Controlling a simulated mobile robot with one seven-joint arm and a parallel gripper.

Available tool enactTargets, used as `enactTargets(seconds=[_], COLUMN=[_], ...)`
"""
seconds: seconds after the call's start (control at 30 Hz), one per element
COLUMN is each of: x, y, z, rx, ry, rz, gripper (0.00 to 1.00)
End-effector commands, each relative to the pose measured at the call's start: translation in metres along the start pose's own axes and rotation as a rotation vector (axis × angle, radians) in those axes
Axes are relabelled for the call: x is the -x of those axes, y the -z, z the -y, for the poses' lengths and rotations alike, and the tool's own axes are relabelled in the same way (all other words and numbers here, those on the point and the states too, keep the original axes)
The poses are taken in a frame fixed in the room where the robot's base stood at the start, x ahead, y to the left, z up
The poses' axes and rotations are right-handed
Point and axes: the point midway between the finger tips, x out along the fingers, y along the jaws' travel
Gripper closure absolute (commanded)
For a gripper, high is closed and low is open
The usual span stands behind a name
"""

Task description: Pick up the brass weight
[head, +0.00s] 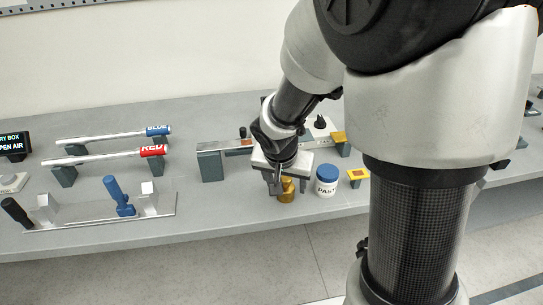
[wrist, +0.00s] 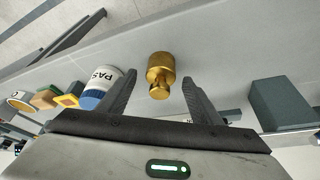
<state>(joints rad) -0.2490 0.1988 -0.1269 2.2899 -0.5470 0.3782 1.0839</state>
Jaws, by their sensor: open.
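The brass weight (head: 286,190) is a small gold cylinder with a narrower knob. It stands on the grey bench near the front edge in the head view, partly hidden by my gripper (head: 277,180). In the wrist view the brass weight (wrist: 160,72) lies ahead of and between the two fingers of my gripper (wrist: 157,92). The fingers are apart, with visible space on both sides of the weight. Its knob points toward the gripper.
A white paste jar (head: 326,180) with a blue cap stands close right of the weight; it also shows in the wrist view (wrist: 103,82). A yellow-framed block (head: 358,177) is farther right. Blue and red handled bars (head: 152,151) rest on stands at left. The bench edge is close in front.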

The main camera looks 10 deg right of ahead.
Motion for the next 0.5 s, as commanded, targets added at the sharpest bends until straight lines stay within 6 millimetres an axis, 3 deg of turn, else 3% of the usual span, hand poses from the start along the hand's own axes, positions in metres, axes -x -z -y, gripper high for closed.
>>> enactTargets(seconds=[0.1, 0.33, 0.5], x=[-0.0104, -0.0107, -0.0106], y=[-0.0004, 0.0002, 0.0001], z=[-0.0001, 0.0002, 0.0003], rx=[0.001, 0.0, 0.0], ry=[0.0, 0.001, 0.001], rz=[0.0, -0.001, -0.001], gripper=[0.41, 0.41, 0.68])
